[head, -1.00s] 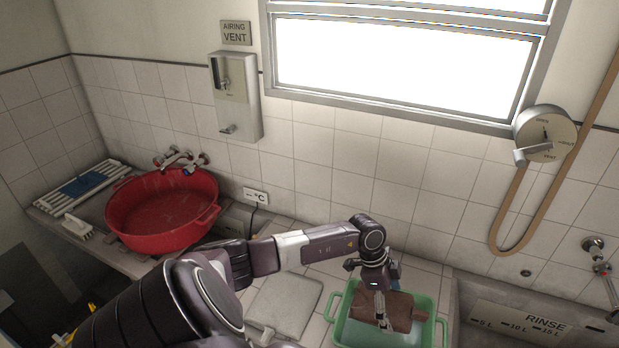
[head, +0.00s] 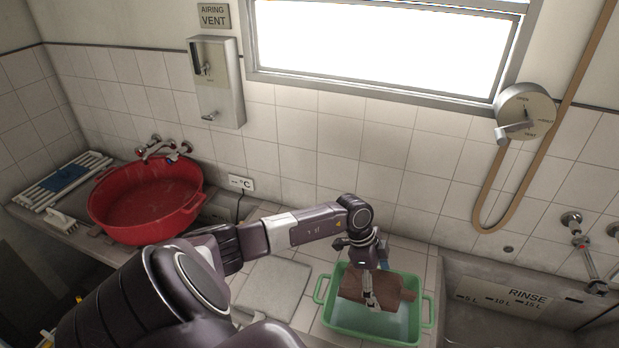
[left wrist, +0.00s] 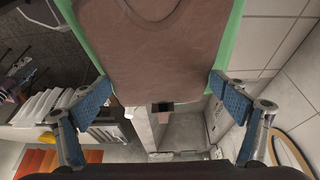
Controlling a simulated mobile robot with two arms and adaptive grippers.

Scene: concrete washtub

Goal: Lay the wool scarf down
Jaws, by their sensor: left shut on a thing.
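The wool scarf (head: 391,287) shows as a flat brown piece of cloth over the green tub (head: 431,313). In the left wrist view the brown cloth (left wrist: 160,55) has a curved line like a neckline, and its near edge lies between the two blue-padded fingers. My left gripper (head: 371,298) is shut on it at that edge, fingers set wide apart. The green tub shows behind the cloth on both sides in the wrist view. I cannot tell whether the cloth touches the tub's bottom. My right gripper is not in view.
A red basin (head: 147,232) stands on the left counter, beside a white slatted rack (head: 40,190) with a blue cloth (head: 64,178) and a brush (head: 61,220). A grey board (head: 272,287) lies left of the tub. The rinse sink (head: 480,320) is at right.

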